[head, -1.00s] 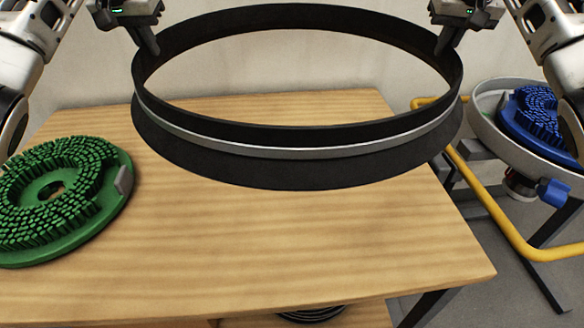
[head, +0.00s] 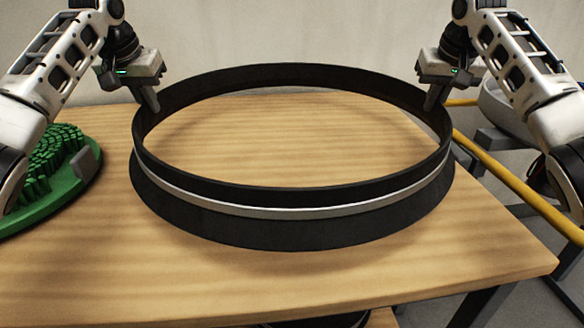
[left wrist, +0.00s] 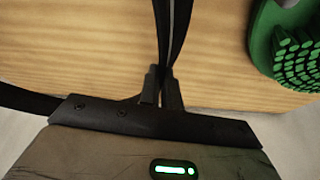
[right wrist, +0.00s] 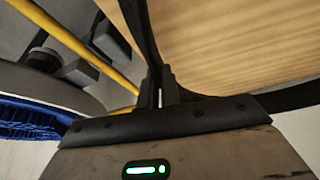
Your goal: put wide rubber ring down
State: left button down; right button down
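The wide rubber ring (head: 290,230) is a large black band with a grey stripe around it. It is level, over the wooden table (head: 440,270), low at or just above the top; I cannot tell whether it touches. My left gripper (head: 150,98) is shut on the ring's left wall, and the left wrist view shows its fingers (left wrist: 162,88) pinching the band. My right gripper (head: 434,98) is shut on the ring's right wall, and its fingers (right wrist: 160,88) pinch the band in the right wrist view.
A green brush disc (head: 45,180) lies on the table at the left, close to the ring. Beyond the table's right edge are a yellow rail (head: 520,190) and a machine with a blue brush (right wrist: 35,118). The table front is clear.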

aim_at(153, 122)
pick_arm(q)
jog(key=shift+r, duration=0.15)
pick_arm(e)
jog(key=shift+r, duration=0.15)
pick_arm(q)
jog(key=shift+f, duration=0.2)
pick_arm(e)
jog(key=shift+f, duration=0.2)
